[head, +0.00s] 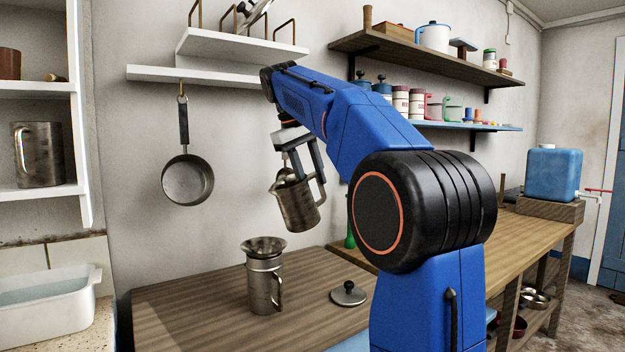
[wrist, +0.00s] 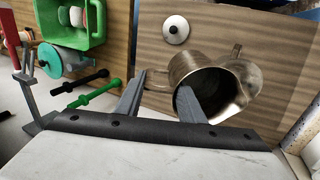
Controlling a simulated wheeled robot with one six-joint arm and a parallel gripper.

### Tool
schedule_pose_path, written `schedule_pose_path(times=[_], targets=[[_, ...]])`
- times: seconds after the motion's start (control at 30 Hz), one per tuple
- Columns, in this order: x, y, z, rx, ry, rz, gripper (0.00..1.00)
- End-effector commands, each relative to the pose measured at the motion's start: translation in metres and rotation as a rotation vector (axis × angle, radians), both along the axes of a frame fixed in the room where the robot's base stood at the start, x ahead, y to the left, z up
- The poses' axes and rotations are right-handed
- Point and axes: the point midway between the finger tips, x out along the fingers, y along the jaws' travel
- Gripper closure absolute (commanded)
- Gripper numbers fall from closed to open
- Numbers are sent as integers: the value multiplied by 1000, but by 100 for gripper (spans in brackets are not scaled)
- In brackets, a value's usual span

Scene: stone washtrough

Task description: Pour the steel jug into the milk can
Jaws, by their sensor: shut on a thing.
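The steel jug (head: 298,208) hangs in my gripper (head: 303,174), above and slightly right of the milk can in the head view. It leans a little, its spout to the left and its handle to the right. In the wrist view the jug (wrist: 190,66) shows its open mouth. The milk can (head: 263,287) stands upright on the wooden worktop, with a flared, funnel-like top and a side handle. The jug's contents cannot be made out.
A round lid with a dark knob (head: 348,293) lies on the worktop (head: 190,300) right of the can. A pan (head: 187,180) hangs on the wall behind. A white shelf (head: 200,75) is above, near my arm. A green crate (wrist: 70,38) shows in the wrist view.

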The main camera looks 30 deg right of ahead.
Motion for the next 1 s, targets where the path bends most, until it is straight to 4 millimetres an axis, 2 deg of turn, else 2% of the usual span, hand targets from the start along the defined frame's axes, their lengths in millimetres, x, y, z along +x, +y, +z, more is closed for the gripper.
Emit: schedule_pose_path(times=[0.4,1.0], targets=[[-1,7,9,-136,-7,2,100],[-1,8,10,-149,-8,1,100]])
